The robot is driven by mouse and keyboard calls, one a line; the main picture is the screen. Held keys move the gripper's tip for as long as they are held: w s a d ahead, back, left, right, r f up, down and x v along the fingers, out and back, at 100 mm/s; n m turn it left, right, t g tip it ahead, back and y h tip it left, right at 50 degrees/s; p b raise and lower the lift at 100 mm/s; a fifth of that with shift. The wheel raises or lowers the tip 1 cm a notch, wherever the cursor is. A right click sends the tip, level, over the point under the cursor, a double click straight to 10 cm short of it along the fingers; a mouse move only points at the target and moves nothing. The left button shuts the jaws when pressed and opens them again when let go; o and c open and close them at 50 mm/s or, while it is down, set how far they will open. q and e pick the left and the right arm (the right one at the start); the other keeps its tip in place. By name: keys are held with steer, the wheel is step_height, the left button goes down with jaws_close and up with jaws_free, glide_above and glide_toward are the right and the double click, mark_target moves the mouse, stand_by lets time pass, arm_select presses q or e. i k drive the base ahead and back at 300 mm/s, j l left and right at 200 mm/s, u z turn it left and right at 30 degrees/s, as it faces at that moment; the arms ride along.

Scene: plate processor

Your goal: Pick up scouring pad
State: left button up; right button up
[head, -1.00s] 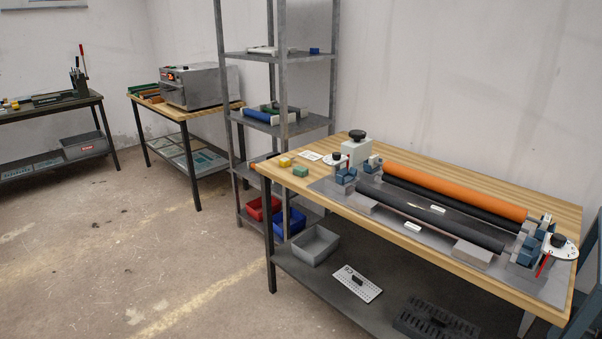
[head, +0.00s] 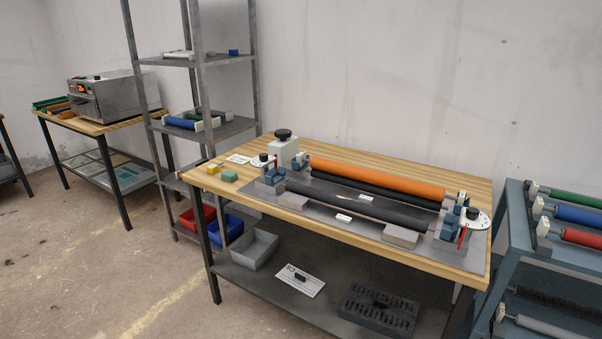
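A small green block (head: 229,176) lies on the near left corner of the wooden table in the head view. It looks like the scouring pad, but it is too small to be sure. A small yellow block (head: 213,168) lies beside it, a little further left. Neither of my grippers is in view.
The wooden table (head: 472,190) carries a roller machine with an orange roller (head: 380,177) and dark rollers. A grey shelf rack (head: 222,127) stands behind its left end. A blue roller rack (head: 512,225) stands at right. Floor (head: 110,260) at front left is clear.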

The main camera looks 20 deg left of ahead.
mark_target(228, 176)
steer(key=i+j+z, duration=0.1)
steer(key=j+z, duration=0.15)
steer(key=z, duration=0.15)
steer(key=i+j+z, duration=0.1)
steer(key=j+z, duration=0.45)
steer(key=z, duration=0.2)
steer(key=j+z, duration=0.3)
steer(key=j, duration=0.2)
steer(key=k+j+z, duration=0.1)
steer(key=j+z, duration=0.2)
steer(key=j, duration=0.25)
steer(key=k+j+z, duration=0.1)
steer(key=j, duration=0.25)
steer(key=j+z, duration=0.15)
steer(key=j, duration=0.2)
steer(key=k+j+z, duration=0.1)
steer(key=j, duration=0.25)
steer(key=k+j, duration=0.15)
steer(key=j, duration=0.2)
steer(key=k+j, duration=0.15)
steer(key=j, duration=0.2)
steer(key=k+j, duration=0.15)
steer(key=j, duration=0.2)
steer(key=z, duration=0.05)
